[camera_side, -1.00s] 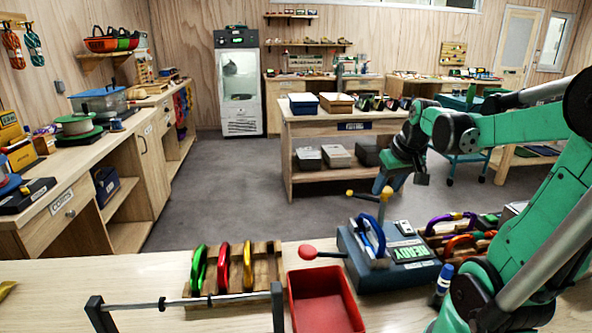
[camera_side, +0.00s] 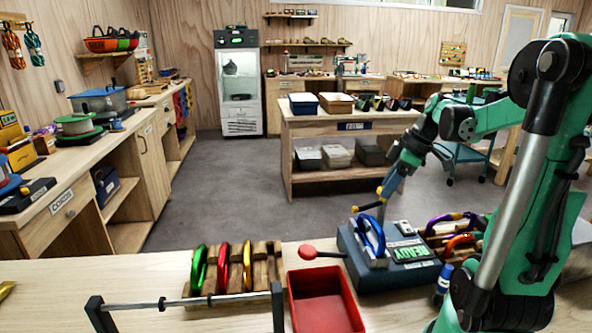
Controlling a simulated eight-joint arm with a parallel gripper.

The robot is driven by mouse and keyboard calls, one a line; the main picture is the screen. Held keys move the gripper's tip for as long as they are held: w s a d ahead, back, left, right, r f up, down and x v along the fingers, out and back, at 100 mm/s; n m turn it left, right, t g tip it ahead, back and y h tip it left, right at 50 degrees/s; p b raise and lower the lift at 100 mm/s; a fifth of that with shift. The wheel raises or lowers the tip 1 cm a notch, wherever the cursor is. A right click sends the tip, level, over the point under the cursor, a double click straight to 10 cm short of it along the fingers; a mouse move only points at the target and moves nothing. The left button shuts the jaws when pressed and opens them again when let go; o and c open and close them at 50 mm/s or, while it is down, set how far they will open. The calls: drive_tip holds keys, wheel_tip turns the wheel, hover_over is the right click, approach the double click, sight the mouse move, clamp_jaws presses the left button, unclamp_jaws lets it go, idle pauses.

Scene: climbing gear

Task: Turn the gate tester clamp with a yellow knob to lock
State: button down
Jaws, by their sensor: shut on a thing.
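The gate tester (camera_side: 355,262) is a dark blue-grey box on the front bench, with a green display reading READY (camera_side: 411,253). A blue carabiner (camera_side: 366,236) stands upright in it. The yellow knob (camera_side: 356,209) of its clamp shows above and left of the carabiner, at the end of a short dark bar. My gripper (camera_side: 381,203) reaches down from the upper right to this bar, just above the carabiner. It is shut on the clamp handle; its fingertips are small and partly hidden here. A red-knobbed lever (camera_side: 308,252) sticks out at the tester's left side.
An empty red tray (camera_side: 323,300) stands left of the tester. A wooden rack (camera_side: 262,263) holds green, red and yellow carabiners. Another rack (camera_side: 440,236) with purple and orange carabiners is close on the right. A blue marker (camera_side: 443,281) and a metal bar (camera_side: 185,301) are near.

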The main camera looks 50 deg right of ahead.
drive_tip(key=n, duration=0.2)
drive_tip(key=n+g+y, duration=0.1)
drive_tip(key=n, duration=0.2)
drive_tip(key=shift+d+y, duration=0.15)
drive_tip(key=shift+y, duration=0.15)
drive_tip(key=shift+n, duration=0.3)
drive_tip(key=shift+c, duration=2.1)
unclamp_jaws()
drive_tip(key=shift+r, duration=0.1)
drive_tip(key=shift+v, duration=2.7)
drive_tip(key=shift+w, duration=0.15)
